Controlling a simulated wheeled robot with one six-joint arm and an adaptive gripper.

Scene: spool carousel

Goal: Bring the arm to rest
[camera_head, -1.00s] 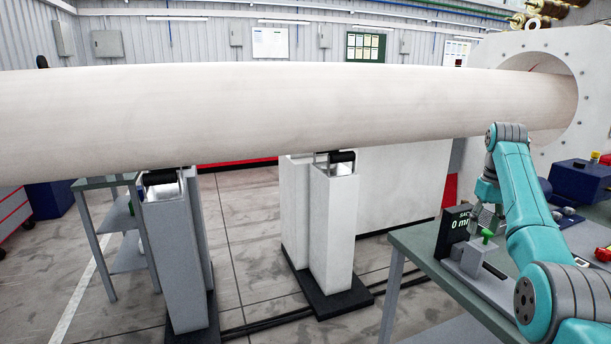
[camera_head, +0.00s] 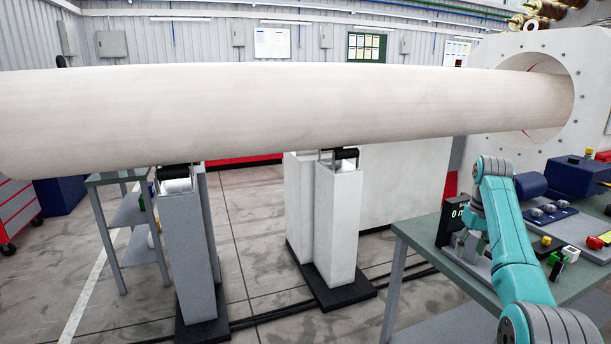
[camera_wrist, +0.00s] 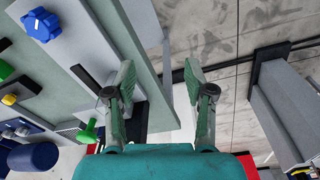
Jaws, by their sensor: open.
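My teal arm (camera_head: 515,240) reaches up over the bench at the right of the head view, bent at its grey joint. My gripper (camera_wrist: 158,82) shows in the wrist view with its two green-grey fingers apart and nothing between them. It is beside the bench edge, with bench to its left in that view and floor beyond. In the head view the gripper is mostly hidden behind the arm. A green-topped knob (camera_wrist: 88,131) is close to the left finger in the wrist view; I cannot tell whether they touch.
A long pale cylinder (camera_head: 270,110) spans the head view over roller stands (camera_head: 338,220) into a round opening. The bench (camera_head: 425,245) carries a dark display (camera_head: 451,221), a blue box (camera_head: 580,178) and small parts. Floor (camera_head: 265,270) is clear between the stands.

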